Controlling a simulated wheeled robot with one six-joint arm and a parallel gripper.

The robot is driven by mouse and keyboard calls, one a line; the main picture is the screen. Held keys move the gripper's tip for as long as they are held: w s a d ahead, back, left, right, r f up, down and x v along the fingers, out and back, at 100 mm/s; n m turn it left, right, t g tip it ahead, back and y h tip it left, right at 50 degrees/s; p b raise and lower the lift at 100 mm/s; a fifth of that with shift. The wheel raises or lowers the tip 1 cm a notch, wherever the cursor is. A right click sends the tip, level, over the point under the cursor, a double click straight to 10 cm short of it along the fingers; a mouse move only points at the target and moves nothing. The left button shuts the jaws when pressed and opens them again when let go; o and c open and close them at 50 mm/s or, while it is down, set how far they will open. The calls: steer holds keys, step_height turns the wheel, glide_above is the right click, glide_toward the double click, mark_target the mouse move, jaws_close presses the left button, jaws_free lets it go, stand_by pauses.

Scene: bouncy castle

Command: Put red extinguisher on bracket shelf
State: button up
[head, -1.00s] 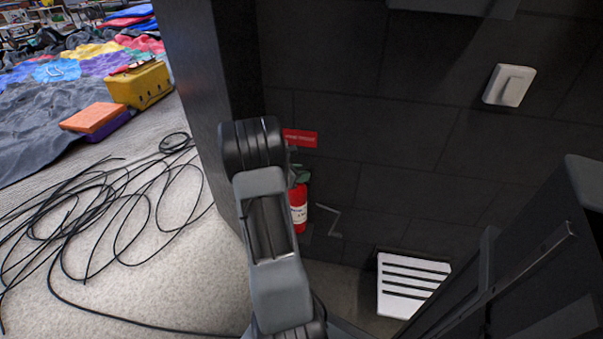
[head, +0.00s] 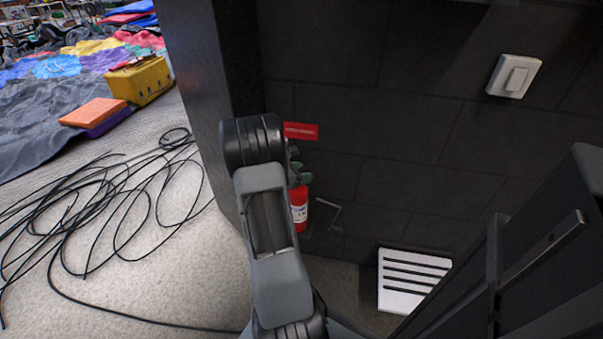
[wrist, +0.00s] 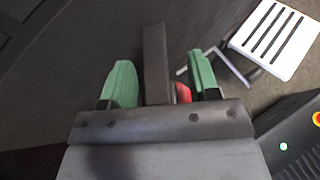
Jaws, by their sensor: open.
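The red extinguisher (head: 299,212), with a white label, shows in the head view near the dark wall, partly hidden behind my arm. Its top is hidden by my gripper (head: 300,174), whose green fingers appear just above it. In the wrist view my gripper (wrist: 162,82) is open, its two green fingers apart. A small red patch of the extinguisher (wrist: 184,93) shows between them, beside a dark upright bar I cannot identify. A thin grey bracket (head: 333,217), perhaps the bracket shelf, is right of the extinguisher; it also shows in the wrist view (wrist: 238,70).
A white slotted panel (head: 412,281) lies right of the extinguisher. A red sign (head: 300,131) and white switch (head: 514,76) are on the wall. A dark pillar (head: 205,110) stands left. Black cable (head: 110,215) loops over the carpet; a yellow case (head: 140,82) is farther back.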

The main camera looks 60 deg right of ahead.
steer(key=shift+r, duration=0.15)
steer(key=shift+w+a+r, duration=0.15)
steer(key=shift+a, duration=0.1)
steer(key=p+v, duration=0.3)
steer(key=v, duration=0.9)
steer(key=s+a+r+m+t+y, duration=0.1)
steer(key=a+r+m+t+y, duration=0.1)
steer(key=a, duration=0.9)
steer(key=s+a+r+m+t+y, duration=0.1)
steer(key=a+r+m+t+y, duration=0.2)
steer(key=a+m+y, duration=0.3)
steer(key=s+a+r+m+t+y, duration=0.2)
steer(key=a+r+m+t+y, duration=0.1)
steer(key=a, duration=1.3)
steer(key=shift+a+r+m+t+y, duration=0.25)
steer(key=shift+m+t+y, duration=0.2)
steer(key=shift+m, duration=0.35)
